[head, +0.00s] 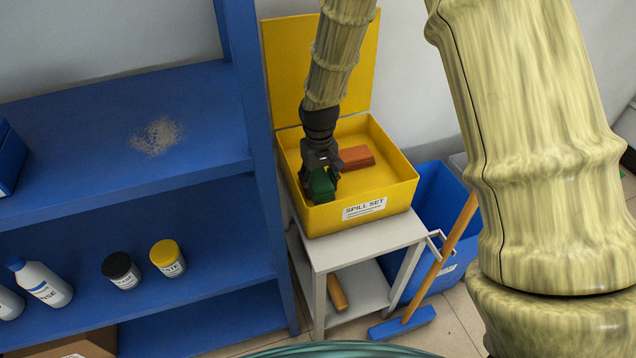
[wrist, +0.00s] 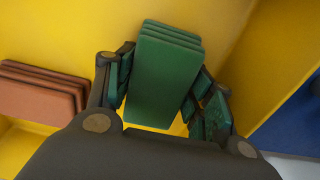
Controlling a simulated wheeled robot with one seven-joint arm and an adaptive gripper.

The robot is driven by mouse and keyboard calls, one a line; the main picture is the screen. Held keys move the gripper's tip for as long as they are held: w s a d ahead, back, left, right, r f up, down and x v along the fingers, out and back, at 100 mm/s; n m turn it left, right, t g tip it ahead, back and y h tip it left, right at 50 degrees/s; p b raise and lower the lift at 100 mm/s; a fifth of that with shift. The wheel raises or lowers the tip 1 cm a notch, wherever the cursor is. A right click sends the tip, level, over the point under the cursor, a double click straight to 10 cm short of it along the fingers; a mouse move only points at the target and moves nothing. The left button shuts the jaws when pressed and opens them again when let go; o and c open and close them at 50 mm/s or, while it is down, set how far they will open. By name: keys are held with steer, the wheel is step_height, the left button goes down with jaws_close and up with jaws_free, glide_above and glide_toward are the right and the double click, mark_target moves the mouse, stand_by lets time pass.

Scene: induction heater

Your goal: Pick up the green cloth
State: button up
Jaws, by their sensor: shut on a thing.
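The green cloth (head: 321,186) is a folded, layered stack inside the yellow spill set box (head: 398,187), at its front left. In the wrist view the green cloth (wrist: 165,75) sits between my two fingers. My gripper (head: 320,176) reaches down into the box and is shut on the cloth. The gripper also shows in the wrist view (wrist: 160,98), with a finger on each side of the cloth. I cannot tell whether the cloth is touching the box floor.
A folded orange-brown cloth (head: 357,158) lies beside the green one in the box. The box's open lid (head: 287,60) stands behind. A blue shelf post (head: 262,150) is close on the left. A blue bin (head: 440,200) and a broom (head: 440,255) are on the right.

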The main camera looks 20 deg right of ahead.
mark_target(319, 180)
step_height(319, 180, up, 10)
steer(key=shift+r+p, duration=0.1)
steer(key=shift+p, duration=0.35)
steer(key=o, duration=0.4)
steer(key=c, duration=0.3)
